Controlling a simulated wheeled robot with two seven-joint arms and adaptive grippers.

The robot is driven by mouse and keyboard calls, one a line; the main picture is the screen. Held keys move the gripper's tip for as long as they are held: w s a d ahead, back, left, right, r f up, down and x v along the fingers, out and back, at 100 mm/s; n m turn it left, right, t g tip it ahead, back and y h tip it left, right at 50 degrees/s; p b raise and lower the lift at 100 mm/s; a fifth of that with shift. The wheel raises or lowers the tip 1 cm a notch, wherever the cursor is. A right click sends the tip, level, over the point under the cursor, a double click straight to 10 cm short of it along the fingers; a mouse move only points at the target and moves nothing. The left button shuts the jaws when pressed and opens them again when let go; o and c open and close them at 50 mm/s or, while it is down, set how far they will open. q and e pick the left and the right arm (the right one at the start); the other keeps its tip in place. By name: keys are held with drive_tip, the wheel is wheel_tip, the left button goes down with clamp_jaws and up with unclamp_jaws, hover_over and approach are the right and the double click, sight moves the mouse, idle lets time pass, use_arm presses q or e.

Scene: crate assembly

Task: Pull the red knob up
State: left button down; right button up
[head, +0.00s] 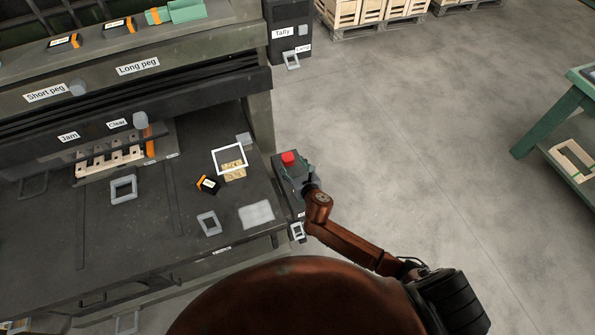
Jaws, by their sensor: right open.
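The red knob (288,158) sits on top of a dark grey box (283,176) at the right end of the workbench. My right arm reaches in from the lower right. My right gripper (306,181) is small and dark in the head view, just right of and slightly below the knob, close beside the box. It is open, with nothing seen between its fingers. I cannot tell whether it touches the box. The knob's top shows clear of the gripper. My left gripper is not in view.
The dark workbench (150,235) holds a white frame (218,173), grey frames and an orange-black block (208,185). A Tally cabinet (287,40) stands behind, with wooden crates (371,11) on a pallet. A green table (571,107) is at right. The floor (430,130) between is clear.

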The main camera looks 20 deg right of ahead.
drive_tip(key=v, duration=0.6)
drive_tip(key=shift+w, duration=0.1)
idle(0.3)
